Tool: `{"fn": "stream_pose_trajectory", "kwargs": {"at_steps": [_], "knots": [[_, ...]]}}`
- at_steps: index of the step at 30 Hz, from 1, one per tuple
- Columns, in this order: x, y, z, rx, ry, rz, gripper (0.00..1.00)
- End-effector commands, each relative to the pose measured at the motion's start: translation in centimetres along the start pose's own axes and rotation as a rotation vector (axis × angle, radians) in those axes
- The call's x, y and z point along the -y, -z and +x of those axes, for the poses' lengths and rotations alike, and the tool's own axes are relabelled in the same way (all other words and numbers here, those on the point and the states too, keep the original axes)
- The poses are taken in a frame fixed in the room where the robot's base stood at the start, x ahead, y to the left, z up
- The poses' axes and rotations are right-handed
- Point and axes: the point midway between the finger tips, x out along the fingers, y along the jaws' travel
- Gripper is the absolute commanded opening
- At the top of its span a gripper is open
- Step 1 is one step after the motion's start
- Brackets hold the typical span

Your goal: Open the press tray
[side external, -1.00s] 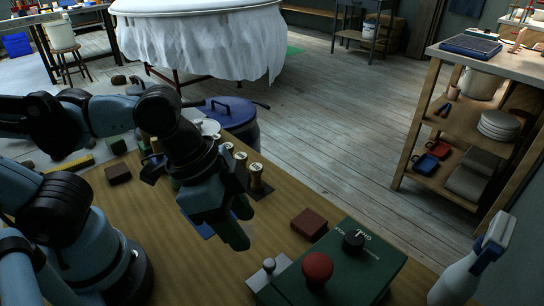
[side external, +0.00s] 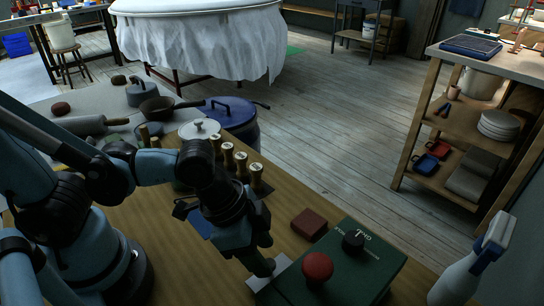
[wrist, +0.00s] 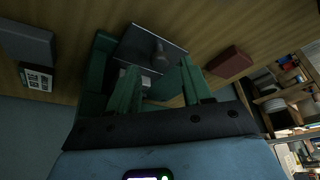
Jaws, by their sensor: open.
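The green press (side external: 335,265) with a red knob (side external: 317,266) and a black knob (side external: 353,241) stands at the front right of the table. Its grey tray (side external: 286,268) shows at the press's left side, partly hidden by my gripper (side external: 264,262). In the wrist view, the grey tray (wrist: 135,42) and its small upright knob (wrist: 160,48) lie just beyond my open green fingers (wrist: 160,75), roughly in line with the gap between them. In the side view the tray's knob is hidden behind my gripper. I cannot tell whether the fingers touch it.
A red-brown block (side external: 309,223) lies on the table close to the press. Several wooden-handled stamps (side external: 241,165) stand behind my gripper. A white spray bottle (side external: 470,265) is at the right front. A blue lidded bucket (side external: 232,115) stands beyond the table.

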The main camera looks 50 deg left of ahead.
Motion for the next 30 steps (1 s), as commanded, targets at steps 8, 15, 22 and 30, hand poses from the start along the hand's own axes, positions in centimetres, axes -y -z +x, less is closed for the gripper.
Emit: {"fn": "stream_pose_trajectory", "kwargs": {"at_steps": [8, 15, 22, 30], "knots": [[0.0, 0.0, 1.5, 0.000, 0.000, 0.000, 0.50], [0.0, 0.0, 2.0, 0.000, 0.000, -0.001, 0.50], [0.0, 0.0, 2.0, 0.000, 0.000, -0.001, 0.50], [0.0, 0.0, 2.0, 0.000, 0.000, -0.001, 0.14]]}}
